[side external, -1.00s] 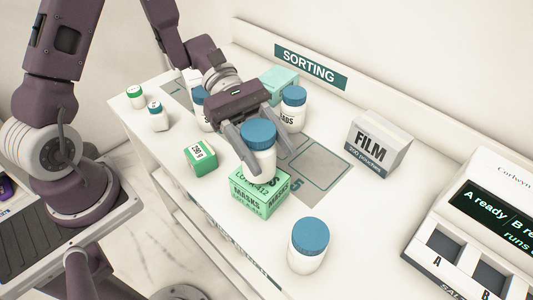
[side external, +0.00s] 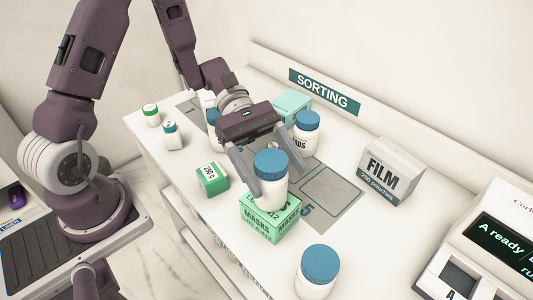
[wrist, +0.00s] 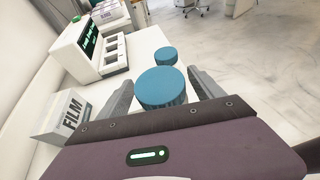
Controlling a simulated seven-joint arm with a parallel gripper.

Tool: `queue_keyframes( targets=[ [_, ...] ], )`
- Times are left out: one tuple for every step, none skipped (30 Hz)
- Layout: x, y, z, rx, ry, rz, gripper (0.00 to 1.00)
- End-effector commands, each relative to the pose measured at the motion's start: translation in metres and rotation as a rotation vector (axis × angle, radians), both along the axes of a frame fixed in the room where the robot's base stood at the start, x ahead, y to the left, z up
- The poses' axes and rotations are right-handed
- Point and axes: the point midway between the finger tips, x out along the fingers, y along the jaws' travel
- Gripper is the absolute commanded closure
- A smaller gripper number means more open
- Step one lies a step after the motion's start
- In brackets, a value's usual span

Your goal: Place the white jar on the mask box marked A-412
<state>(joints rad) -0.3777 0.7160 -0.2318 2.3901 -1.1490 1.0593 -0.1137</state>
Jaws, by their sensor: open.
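The white jar (side external: 272,192) with a blue lid stands upright on top of the green mask box (side external: 262,232). The box's top label is partly covered by the jar; an ending "12" shows. My gripper (side external: 283,188) is open, with one finger on each side of the jar and small gaps showing. In the wrist view the jar's blue lid (wrist: 161,88) lies between the two spread fingers. The mask box is hidden there.
Another blue-lidded jar (side external: 317,272) stands in front. A FILM box (side external: 384,170) is to the right, beside a display machine (side external: 495,245). A blue-lidded jar (side external: 306,132), a teal box (side external: 292,103) and a green-white box (side external: 212,178) stand behind and left. A marked counter patch (side external: 330,192) is bare.

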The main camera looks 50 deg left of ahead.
Motion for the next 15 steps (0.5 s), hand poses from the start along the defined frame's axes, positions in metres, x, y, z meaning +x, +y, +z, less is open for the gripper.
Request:
queue_keyframes(
  targets=[
    [0.003,0.013,0.004,0.004,-0.004,0.006,0.23],
    [0.005,0.021,0.008,0.004,-0.005,0.006,0.23],
    [0.007,0.031,0.012,0.004,-0.006,0.007,0.23],
    [0.008,0.039,0.016,0.004,-0.005,0.006,0.23],
    [0.008,0.047,0.019,0.005,-0.004,0.005,0.23],
    [0.011,0.056,0.023,0.004,-0.004,0.006,0.23],
    [0.011,0.063,0.025,0.004,-0.005,0.004,0.23],
    [0.012,0.069,0.028,0.005,-0.002,0.004,0.23],
    [0.013,0.076,0.031,0.004,-0.002,0.004,0.23],
    [0.014,0.080,0.033,0.004,-0.003,0.002,0.23],
    [0.014,0.084,0.035,0.003,-0.003,0.002,0.23],
    [0.015,0.088,0.036,0.003,-0.001,0.002,0.23],
    [0.015,0.091,0.037,0.003,0.000,0.001,0.23],
    [0.015,0.092,0.038,0.003,0.000,0.000,0.23],
    [0.015,0.094,0.039,0.003,0.000,0.000,0.23]
  ],
)
